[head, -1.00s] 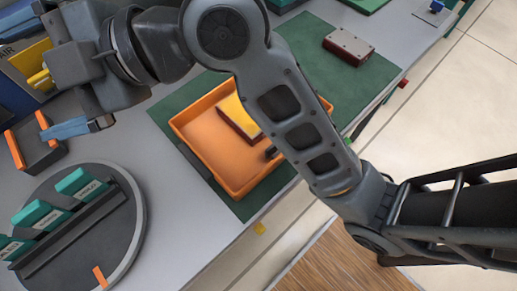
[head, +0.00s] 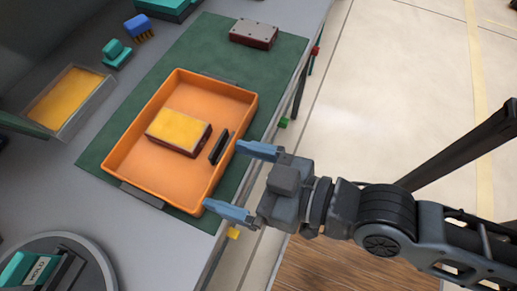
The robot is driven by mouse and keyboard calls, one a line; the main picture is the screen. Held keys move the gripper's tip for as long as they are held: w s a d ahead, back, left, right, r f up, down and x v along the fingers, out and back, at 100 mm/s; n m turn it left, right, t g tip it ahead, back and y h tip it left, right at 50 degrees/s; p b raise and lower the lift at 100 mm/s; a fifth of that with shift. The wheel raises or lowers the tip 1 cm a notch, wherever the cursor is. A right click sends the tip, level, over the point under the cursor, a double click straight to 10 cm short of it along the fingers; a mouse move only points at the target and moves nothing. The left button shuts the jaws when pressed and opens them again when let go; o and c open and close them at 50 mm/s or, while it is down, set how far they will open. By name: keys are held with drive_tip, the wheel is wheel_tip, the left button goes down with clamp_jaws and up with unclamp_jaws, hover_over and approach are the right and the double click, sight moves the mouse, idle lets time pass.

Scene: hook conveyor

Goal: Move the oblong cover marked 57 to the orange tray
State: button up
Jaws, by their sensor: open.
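The orange tray (head: 128,150) lies on a green mat. In it are a dark red block with a yellow top (head: 179,131) and a thin black oblong piece (head: 219,147) near the right wall. I can read no 57 on any piece, so I cannot tell whether the black piece is the cover. My gripper (head: 222,176) has its blue fingers wide apart, with nothing between them. It is at the tray's right side, its fingertips close to the rim; I cannot tell the height.
A dark red block with a grey top (head: 254,34) lies at the mat's far end. A bin with yellow contents (head: 69,101), a teal piece (head: 117,54) and a blue brush (head: 138,27) are at the left. A round stand holding a teal block (head: 28,268) is at lower left.

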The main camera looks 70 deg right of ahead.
drive_tip(key=s+d+r, duration=0.1)
drive_tip(key=s+d, duration=0.4)
drive_tip(key=s, duration=0.5)
drive_tip(key=shift+d+r+n, duration=0.2)
drive_tip(key=shift+d+n, duration=0.1)
drive_tip(key=shift+d, duration=0.05)
drive_tip(key=shift+s, duration=0.1)
